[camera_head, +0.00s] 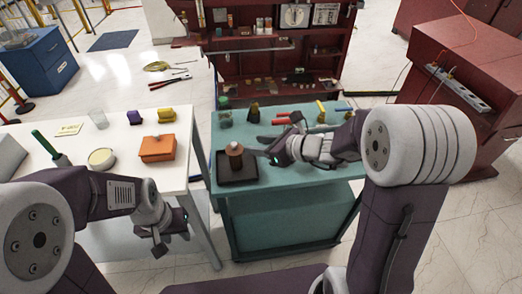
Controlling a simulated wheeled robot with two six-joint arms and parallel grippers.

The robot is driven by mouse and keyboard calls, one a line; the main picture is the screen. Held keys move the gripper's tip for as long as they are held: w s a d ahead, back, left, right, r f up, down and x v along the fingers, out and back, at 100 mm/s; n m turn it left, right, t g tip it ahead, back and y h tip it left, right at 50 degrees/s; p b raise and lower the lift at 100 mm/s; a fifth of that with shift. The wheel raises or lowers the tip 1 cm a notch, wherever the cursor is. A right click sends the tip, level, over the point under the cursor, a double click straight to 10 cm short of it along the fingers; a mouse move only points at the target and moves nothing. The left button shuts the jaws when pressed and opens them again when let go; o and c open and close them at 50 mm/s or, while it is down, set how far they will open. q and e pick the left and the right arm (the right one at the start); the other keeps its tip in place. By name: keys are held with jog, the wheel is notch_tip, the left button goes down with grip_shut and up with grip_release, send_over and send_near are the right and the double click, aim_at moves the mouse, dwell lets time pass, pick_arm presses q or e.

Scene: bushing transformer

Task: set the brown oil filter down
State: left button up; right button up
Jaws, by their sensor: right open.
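The brown oil filter (236,158) stands upright in a dark tray (238,179) at the left front of the teal table. My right gripper (267,148) is just to the right of the filter, at about the height of its top. Its jaws are open, and a small gap seems to lie between them and the filter. My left gripper (170,238) hangs over the front of the white table's right side, away from the filter. Its fingers are small and dark, and I cannot make out their opening.
The white table holds an orange box (158,148), a round tin (101,158), a glass (98,119) and yellow and purple items. The teal table (322,173) has green bottles (225,112) and several coloured tools at the back. A red workbench (270,60) stands behind.

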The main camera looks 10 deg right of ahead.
jog(key=s+f+n+g+h, duration=0.1)
jog(key=s+f+n+g, duration=0.45)
jog(key=s+n, duration=0.4)
jog(key=s+d+f+n+g+h, duration=0.1)
jog(key=s+d+f+n+h, duration=0.2)
jog(key=s+d+n, duration=0.2)
jog(key=s+d+f+n+g+h, duration=0.1)
jog(key=s+d+n+h, duration=0.3)
jog(key=n, duration=0.8)
jog(key=shift+s+d+f, duration=0.35)
jog(key=shift+d+f, duration=0.4)
jog(key=shift+f, duration=0.15)
